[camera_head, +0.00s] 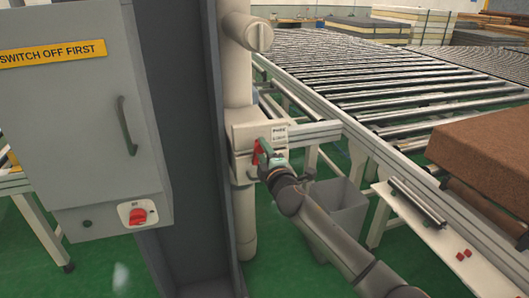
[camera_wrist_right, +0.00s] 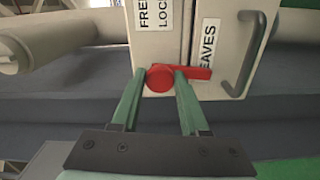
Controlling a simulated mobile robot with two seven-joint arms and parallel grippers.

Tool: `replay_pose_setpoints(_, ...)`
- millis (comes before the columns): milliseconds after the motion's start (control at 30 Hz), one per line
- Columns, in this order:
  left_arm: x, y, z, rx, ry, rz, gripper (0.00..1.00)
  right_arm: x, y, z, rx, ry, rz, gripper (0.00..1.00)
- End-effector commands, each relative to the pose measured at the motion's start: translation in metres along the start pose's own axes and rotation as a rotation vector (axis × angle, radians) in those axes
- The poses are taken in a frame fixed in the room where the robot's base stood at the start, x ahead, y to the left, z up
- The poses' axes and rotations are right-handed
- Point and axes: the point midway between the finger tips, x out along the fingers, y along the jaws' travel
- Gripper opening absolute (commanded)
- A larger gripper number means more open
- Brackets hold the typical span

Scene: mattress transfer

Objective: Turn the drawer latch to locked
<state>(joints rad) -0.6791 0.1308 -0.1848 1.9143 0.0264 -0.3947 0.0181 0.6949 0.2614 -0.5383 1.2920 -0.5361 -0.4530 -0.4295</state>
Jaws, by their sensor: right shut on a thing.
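The red drawer latch (camera_wrist_right: 160,78) sits low on the front of a pale drawer unit (camera_wrist_right: 208,84) in the right wrist view. A label above the hub starts "FREE" and "LOC" and is cut off. My right gripper (camera_wrist_right: 162,75) is shut on the latch with its green fingers either side of the hub. In the head view the latch (camera_head: 257,152) shows red beside my right gripper (camera_head: 264,147). My left gripper is not in view.
A grey bar handle (camera_wrist_right: 252,56) stands right of the latch. A grey cabinet (camera_head: 60,120) with a red switch (camera_head: 138,216) and a dark column (camera_head: 178,140) stand left. A roller conveyor (camera_head: 400,85), a brown block (camera_head: 490,150) and a grey bin (camera_head: 342,205) lie right.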

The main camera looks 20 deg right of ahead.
Motion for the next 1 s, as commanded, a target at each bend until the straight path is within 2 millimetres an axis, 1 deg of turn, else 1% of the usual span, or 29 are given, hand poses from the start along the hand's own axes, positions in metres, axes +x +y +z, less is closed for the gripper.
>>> replay_pose_setpoints(100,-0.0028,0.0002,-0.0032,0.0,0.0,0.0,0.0,0.0004,0.0001,-0.0002,-0.057,0.0,-0.002,0.0)
replay_pose_setpoints(300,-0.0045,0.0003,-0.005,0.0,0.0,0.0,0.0,0.0006,-0.0004,-0.0002,-0.113,0.001,-0.002,0.0)
replay_pose_setpoints(833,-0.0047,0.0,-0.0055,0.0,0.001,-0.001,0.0,0.0007,-0.0007,0.0001,-0.134,0.0,-0.001,0.0)
replay_pose_setpoints(867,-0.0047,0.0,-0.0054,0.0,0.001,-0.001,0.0,0.0007,-0.0007,0.0001,-0.133,0.0,-0.001,0.48)
replay_pose_setpoints(1000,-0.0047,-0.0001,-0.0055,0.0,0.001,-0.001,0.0,0.0007,-0.0006,0.0001,-0.132,0.0,-0.001,0.63)
